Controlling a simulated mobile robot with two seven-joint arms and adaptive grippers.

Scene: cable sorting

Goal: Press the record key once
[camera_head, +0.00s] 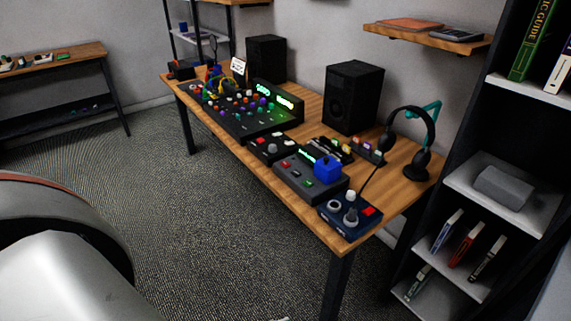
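Several desk devices with buttons stand on a wooden table (304,215). A dark grey device (291,185) has a red key (284,164), small green-lit keys and a blue block (327,169) at its right end. A smaller dark unit (262,153) behind it has a red key and a pale knob. A navy box (333,221) at the near corner has round knobs and a red key (368,211). No label is readable, so I cannot tell which red key is the record key. Neither gripper is in view.
A large mixer (232,121) with lit displays fills the table's far half. Black speakers (354,97) and headphones (429,143) stand along the back. A black shelf unit with white shelves (505,190) stands at right. Carpet (190,235) before the table is clear.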

